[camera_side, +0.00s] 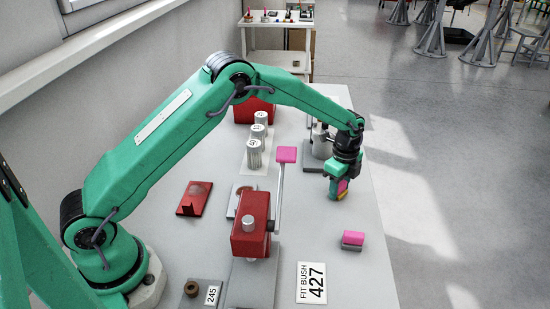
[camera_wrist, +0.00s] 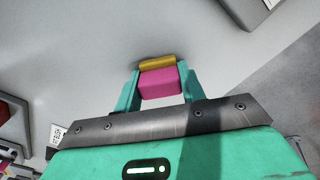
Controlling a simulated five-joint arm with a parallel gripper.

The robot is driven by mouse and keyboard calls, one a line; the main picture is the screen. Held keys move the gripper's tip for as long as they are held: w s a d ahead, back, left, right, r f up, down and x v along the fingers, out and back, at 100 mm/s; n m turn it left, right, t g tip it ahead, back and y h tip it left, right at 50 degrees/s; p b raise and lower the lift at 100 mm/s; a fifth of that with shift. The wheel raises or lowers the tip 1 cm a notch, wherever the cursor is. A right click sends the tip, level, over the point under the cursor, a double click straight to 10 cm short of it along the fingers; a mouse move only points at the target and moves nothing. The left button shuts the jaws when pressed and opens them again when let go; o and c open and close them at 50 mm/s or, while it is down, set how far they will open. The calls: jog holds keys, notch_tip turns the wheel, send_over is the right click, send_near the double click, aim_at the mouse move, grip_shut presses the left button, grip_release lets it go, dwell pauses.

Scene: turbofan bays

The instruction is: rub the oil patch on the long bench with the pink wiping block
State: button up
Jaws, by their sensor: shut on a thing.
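My gripper (camera_side: 339,189) hangs over the right part of the long bench (camera_side: 340,285), fingers pointing down. It is shut on the pink wiping block (camera_side: 343,186), which has a yellow face on its far end. In the wrist view the pink block (camera_wrist: 160,83) sits between the two green fingers, its yellow strip (camera_wrist: 157,62) toward the bench. The block is close to the bench top, but I cannot tell if it touches. I cannot make out an oil patch clearly; the wrist view shows only a faint darker shade beyond the block.
A second pink block with a grey base (camera_side: 352,240) lies nearer the front.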

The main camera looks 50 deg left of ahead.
aim_at(339, 209)
jog(key=shift+w+a, duration=0.8)
jog(key=shift+s+d, duration=2.75)
notch_tip(339, 209, up, 8)
jog(key=shift+a+r, duration=0.1)
